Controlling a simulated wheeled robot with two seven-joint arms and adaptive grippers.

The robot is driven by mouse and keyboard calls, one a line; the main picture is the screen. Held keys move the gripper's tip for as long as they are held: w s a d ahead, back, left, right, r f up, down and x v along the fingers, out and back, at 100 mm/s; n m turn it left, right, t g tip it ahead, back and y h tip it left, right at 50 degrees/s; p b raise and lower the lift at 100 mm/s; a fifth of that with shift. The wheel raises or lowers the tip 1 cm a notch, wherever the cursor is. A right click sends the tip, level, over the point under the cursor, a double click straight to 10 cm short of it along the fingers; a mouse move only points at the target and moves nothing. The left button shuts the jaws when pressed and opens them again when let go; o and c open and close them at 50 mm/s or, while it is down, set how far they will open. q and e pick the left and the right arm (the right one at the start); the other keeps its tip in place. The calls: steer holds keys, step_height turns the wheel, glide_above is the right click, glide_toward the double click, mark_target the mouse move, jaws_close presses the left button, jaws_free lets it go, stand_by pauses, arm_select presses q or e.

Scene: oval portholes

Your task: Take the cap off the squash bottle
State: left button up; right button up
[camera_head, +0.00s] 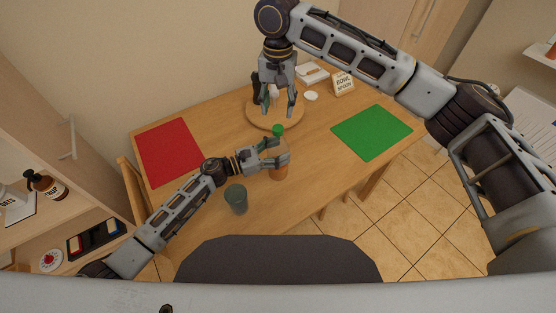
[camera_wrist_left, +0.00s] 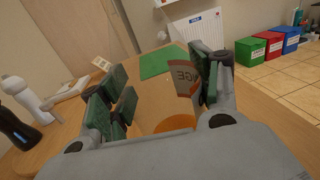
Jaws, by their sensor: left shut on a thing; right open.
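The squash bottle (camera_head: 279,173) stands upright near the table's front edge, with orange liquid low in it and a green cap (camera_head: 277,130) on top. My left gripper (camera_head: 284,155) is shut around the bottle's body below the cap. In the left wrist view the bottle's label (camera_wrist_left: 187,78) shows between the green finger pads, with the orange liquid (camera_wrist_left: 175,124) below. My right gripper (camera_head: 279,111) is open and empty, pointing down, just above the cap as seen from the head. How far apart they are in depth I cannot tell.
A round wooden board (camera_head: 262,120) with dark and white bottles stands behind. A dark green cup (camera_head: 236,198) stands left of the squash bottle. A red mat (camera_head: 169,151) lies left, a green mat (camera_head: 371,132) right. A card (camera_head: 343,84) stands at the back.

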arm_select(q)
jaws_close()
arm_select(e)
steer(key=shift+f, duration=0.1)
steer(key=shift+s+a+f, duration=0.2)
steer(key=shift+s+f, duration=0.05)
steer(key=shift+f, duration=0.15)
steer(key=shift+s+a, duration=0.1)
steer(key=shift+a, duration=0.1)
steer(key=m, duration=0.2)
steer(key=shift+r+m, duration=0.3)
steer(key=shift+m, duration=0.1)
steer(key=m, duration=0.3)
steer(key=shift+w+d+r, duration=0.15)
steer(key=shift+w, duration=0.15)
steer(key=m, duration=0.4)
steer(key=shift+d, duration=0.2)
steer(key=shift+m, duration=1.8)
